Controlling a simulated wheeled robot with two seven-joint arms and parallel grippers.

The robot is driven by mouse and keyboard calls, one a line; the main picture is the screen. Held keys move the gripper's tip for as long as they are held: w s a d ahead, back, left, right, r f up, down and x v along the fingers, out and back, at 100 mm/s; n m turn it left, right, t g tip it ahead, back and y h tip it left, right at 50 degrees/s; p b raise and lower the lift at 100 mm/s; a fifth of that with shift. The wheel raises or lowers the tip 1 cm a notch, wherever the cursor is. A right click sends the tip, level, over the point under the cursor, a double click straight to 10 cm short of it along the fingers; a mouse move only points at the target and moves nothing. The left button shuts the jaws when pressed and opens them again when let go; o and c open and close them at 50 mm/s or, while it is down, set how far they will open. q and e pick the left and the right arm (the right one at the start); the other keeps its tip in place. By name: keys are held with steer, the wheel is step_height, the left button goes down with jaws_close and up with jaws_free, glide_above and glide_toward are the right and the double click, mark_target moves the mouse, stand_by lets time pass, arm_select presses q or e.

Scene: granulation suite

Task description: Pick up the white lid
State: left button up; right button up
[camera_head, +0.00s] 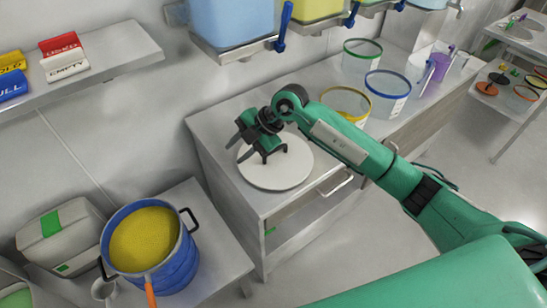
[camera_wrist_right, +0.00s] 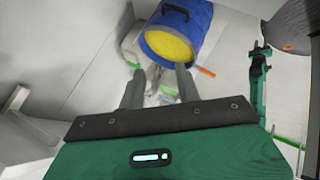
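The white lid (camera_head: 283,174) is a flat round disc lying on the grey cabinet top (camera_head: 212,126), near its front left corner, in the head view. My right gripper (camera_head: 250,147) is over the lid's upper left part and hides some of it. Its two dark fingers stand apart with nothing seen between them. In the right wrist view my right gripper (camera_wrist_right: 160,85) also shows spread fingers, pointing toward the blue pot. I cannot tell whether the fingers touch the lid. My left gripper is not in view.
A blue pot (camera_head: 176,268) of yellow material stands on a lower table at left; it also shows in the wrist view (camera_wrist_right: 201,20). Rimmed clear containers (camera_head: 388,94) stand further back on the cabinet. Hoppers with blue-handled valves (camera_head: 283,28) hang above.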

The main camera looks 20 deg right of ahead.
mark_target(275, 150)
steer(key=w+d+r+m+h, duration=0.1)
steer(key=w+d+m+h, duration=0.35)
steer(key=d, duration=0.75)
steer(key=f+h, duration=0.1)
steer(key=f, duration=0.1)
steer(key=w+f+p, duration=0.1)
steer(key=f, duration=0.2)
steer(key=f+n+h, duration=0.1)
steer(key=f, duration=0.2)
steer(key=shift+w+a+h+p, duration=0.15)
steer(key=shift+w+h+p, duration=0.15)
steer(key=shift+w+h, duration=0.1)
steer(key=f+p, duration=0.1)
steer(key=f, duration=0.1)
steer(key=w+f, duration=0.1)
steer(key=f, duration=0.1)
steer(key=shift+p, duration=0.35)
steer(key=shift+w+f, duration=0.15)
steer(key=shift+f, duration=0.45)
jaws_close()
